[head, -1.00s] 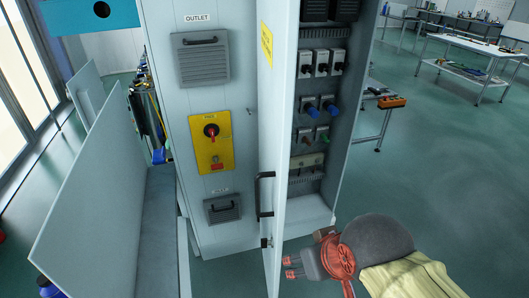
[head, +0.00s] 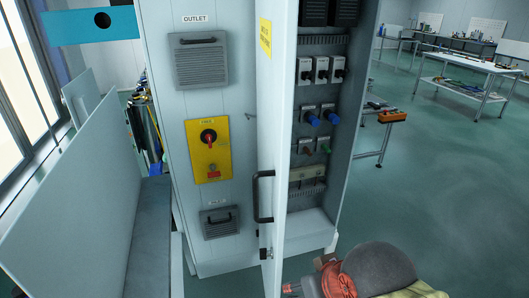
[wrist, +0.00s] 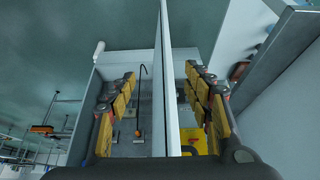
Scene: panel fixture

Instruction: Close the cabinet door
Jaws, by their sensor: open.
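The light grey cabinet (head: 160,120) stands in the middle of the head view with its door (head: 277,130) standing open, seen nearly edge-on. A black handle (head: 263,197) is on the door's left face. My gripper (wrist: 160,75) is open in the wrist view, with one finger set on each side of the door panel (wrist: 168,110). Whether either finger touches the panel I cannot tell. In the head view my gripper (head: 291,288) is low, right of the door's lower part, and partly cut off by the bottom edge.
Breakers and plugs (head: 315,115) fill the open compartment. A yellow switch panel (head: 209,150) with a red knob is on the cabinet front. A pale upright panel (head: 75,210) stands at the left. Workbenches (head: 475,55) stand at the back right.

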